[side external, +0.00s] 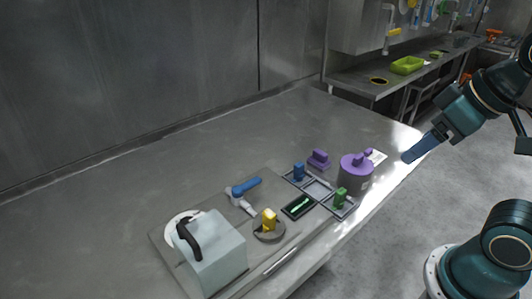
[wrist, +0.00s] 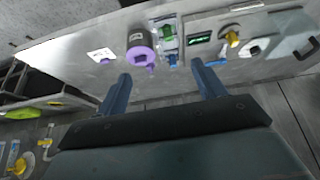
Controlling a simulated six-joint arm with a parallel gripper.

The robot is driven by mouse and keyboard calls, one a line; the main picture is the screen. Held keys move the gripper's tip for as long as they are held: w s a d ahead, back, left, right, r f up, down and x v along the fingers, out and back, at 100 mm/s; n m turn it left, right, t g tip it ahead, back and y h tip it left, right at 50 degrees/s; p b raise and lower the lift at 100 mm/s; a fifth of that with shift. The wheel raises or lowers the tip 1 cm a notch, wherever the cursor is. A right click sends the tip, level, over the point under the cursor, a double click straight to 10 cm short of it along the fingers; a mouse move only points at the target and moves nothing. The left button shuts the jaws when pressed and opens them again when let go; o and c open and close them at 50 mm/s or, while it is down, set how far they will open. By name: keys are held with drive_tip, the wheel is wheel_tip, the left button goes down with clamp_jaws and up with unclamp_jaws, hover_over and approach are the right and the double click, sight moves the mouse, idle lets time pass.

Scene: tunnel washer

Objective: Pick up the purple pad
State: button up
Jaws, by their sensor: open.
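The purple pad (side external: 318,159) is a small block with a raised grip. In the side view it lies on the steel counter, behind the purple-lidded canister and the blue-handled piece.
The canister (side external: 355,178) stands close to the pad. A tray (side external: 318,189) holds blue and green pieces. A yellow piece (side external: 269,220), a blue-white tool (side external: 245,188) and a pale box (side external: 213,252) stand farther left. A wall runs behind; the counter behind the pad is clear.

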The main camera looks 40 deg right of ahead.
drive_tip(key=shift+o, duration=0.7)
drive_tip(key=shift+w, duration=0.1)
drive_tip(key=m+g+y, duration=0.1)
drive_tip(key=m+g, duration=0.5)
drive_tip(key=m, duration=1.2)
hover_over(321, 152)
drive_tip(key=d, duration=0.2)
wheel_tip(321, 152, down, 7)
drive_tip(key=shift+w+a+f, duration=0.1)
drive_tip(key=shift+f, duration=0.05)
drive_tip(key=shift+f, duration=0.15)
drive_tip(key=shift+a+f, duration=0.2)
drive_tip(key=shift+f, duration=1.2)
drive_tip(key=shift+a+f, duration=0.15)
drive_tip(key=shift+f, duration=1.2)
drive_tip(key=shift+a+f, duration=0.2)
drive_tip(key=shift+f, duration=1.2)
